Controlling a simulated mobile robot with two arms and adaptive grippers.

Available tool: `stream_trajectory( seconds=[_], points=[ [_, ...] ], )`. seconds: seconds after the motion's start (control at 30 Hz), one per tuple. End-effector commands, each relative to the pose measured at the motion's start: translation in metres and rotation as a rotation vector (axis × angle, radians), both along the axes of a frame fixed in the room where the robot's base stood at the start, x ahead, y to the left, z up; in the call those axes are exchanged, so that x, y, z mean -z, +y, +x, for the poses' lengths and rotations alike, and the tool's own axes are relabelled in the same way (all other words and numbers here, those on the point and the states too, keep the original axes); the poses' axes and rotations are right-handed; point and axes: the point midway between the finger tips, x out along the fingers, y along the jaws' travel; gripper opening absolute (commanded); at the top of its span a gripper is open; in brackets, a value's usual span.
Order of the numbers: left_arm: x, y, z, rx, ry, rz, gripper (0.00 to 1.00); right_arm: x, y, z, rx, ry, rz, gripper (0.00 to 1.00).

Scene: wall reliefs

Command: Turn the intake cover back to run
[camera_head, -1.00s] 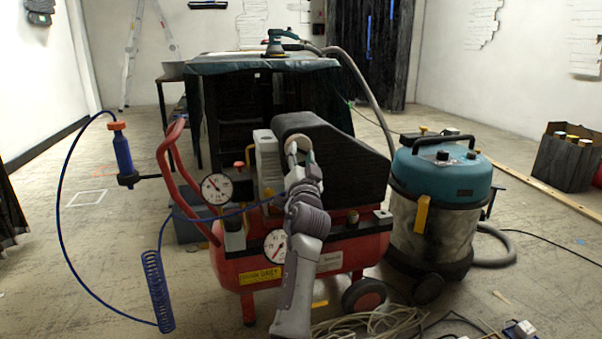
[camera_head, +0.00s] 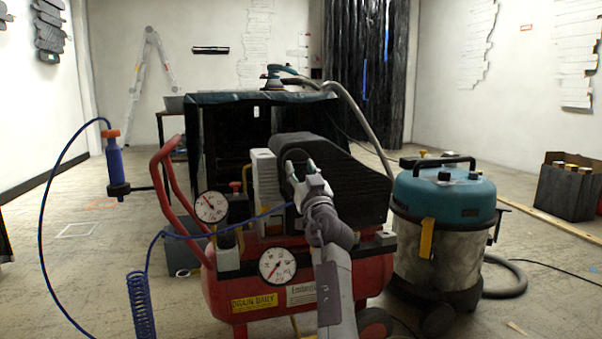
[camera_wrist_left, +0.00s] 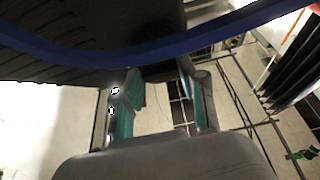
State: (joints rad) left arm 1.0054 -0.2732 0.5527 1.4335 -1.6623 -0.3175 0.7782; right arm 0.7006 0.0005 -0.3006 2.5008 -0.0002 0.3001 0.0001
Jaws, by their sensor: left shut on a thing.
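The red compressor (camera_head: 345,275) stands in front of me, with a black ribbed housing (camera_head: 350,180) on top. The intake cover (camera_head: 295,156) is at the left end of this housing, mostly hidden behind my fingers, so its angle cannot be read. My left gripper (camera_head: 303,172) reaches up to it from below and is shut on it. In the left wrist view, the gripper's teal-padded fingers (camera_wrist_left: 155,95) are just below the dark housing (camera_wrist_left: 95,25), and what lies between their tips is unclear. My right gripper is not in view.
A blue hose (camera_head: 220,228) runs close past my left gripper and crosses the wrist view (camera_wrist_left: 160,48). A teal vacuum (camera_head: 443,225) stands close on the right. Two gauges (camera_head: 278,266) and a red handle (camera_head: 170,195) are left of my arm. Open floor lies further left.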

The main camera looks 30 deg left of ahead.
Motion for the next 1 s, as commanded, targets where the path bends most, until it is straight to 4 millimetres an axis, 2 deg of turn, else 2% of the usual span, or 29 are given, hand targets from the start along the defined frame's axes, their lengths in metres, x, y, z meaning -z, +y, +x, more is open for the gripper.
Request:
stream_trajectory(
  seconds=[0.03, 0.47, 0.5, 0.6, 0.87, 1.0],
  points=[
    [-0.0045, 0.0027, 0.0004, 0.001, -0.009, 0.001, 0.07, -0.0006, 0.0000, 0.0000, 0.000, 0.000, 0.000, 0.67],
    [-0.0054, 0.0021, 0.0007, 0.004, -0.017, -0.004, 0.07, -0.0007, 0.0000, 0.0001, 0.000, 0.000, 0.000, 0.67],
    [-0.0054, 0.0021, 0.0008, 0.005, -0.018, -0.005, 0.49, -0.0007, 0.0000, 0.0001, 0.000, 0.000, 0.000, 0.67],
    [-0.0049, 0.0018, 0.0006, 0.004, -0.017, -0.004, 0.65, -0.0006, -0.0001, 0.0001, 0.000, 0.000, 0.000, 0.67],
    [-0.0029, 0.0007, 0.0003, 0.002, -0.013, -0.005, 0.67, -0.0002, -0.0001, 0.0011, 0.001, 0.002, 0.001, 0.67],
    [-0.0094, 0.0006, 0.0002, 0.002, -0.015, -0.006, 0.67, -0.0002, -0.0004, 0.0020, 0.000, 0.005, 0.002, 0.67]
  ],
)
